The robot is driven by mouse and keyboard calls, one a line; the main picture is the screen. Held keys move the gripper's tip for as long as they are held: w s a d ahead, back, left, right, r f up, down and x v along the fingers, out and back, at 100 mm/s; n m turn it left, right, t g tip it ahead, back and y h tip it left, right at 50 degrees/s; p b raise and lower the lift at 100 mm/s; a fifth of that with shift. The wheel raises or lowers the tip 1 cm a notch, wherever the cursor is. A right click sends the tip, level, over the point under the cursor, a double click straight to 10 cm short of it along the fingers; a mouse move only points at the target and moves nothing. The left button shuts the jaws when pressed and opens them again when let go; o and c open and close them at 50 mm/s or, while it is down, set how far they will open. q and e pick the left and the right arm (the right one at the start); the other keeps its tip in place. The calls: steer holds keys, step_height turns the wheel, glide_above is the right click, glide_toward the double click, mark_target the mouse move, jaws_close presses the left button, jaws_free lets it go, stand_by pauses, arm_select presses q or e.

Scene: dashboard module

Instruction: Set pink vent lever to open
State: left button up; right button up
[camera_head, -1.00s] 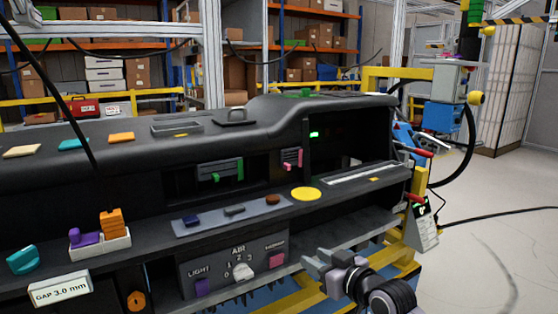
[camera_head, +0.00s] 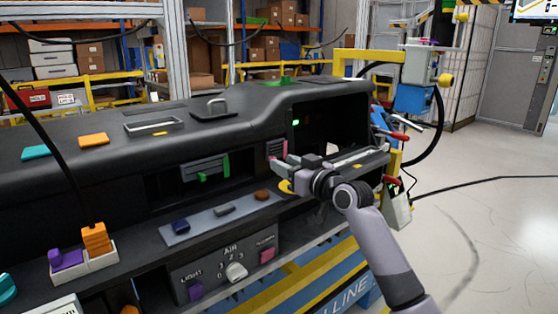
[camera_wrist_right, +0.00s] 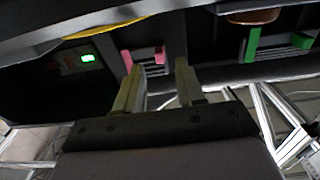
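The pink vent lever (camera_head: 271,151) sits on a small dark vent in the dashboard, left of the lit recess. It also shows in the right wrist view (camera_wrist_right: 127,61), beyond my fingertips. My right gripper (camera_head: 283,165) is in front of this vent and partly covers its lower part in the head view. In the right wrist view its two fingers (camera_wrist_right: 158,72) are apart with nothing between them, and the pink parts lie a little ahead, apart from the fingers as far as I can tell. My left gripper is not in view.
A green-levered vent (camera_head: 205,168) is to the left. A shelf below carries a grey strip (camera_head: 222,211) with small parts, and a yellow disc (camera_head: 285,187) is partly behind my gripper. The control panel (camera_head: 225,265) is lower. Open floor lies right.

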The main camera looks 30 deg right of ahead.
mark_target(278, 154)
steer(key=shift+w+a, duration=0.15)
steer(key=shift+w, duration=1.3)
steer(key=shift+c, duration=0.3)
jaws_close()
steer(key=shift+d+f+b, duration=0.1)
steer(key=shift+d+b, duration=0.4)
steer(key=shift+d, duration=0.35)
steer(key=shift+w+d, duration=0.1)
steer(key=shift+d, duration=0.4)
steer(key=shift+o, duration=0.3)
jaws_free()
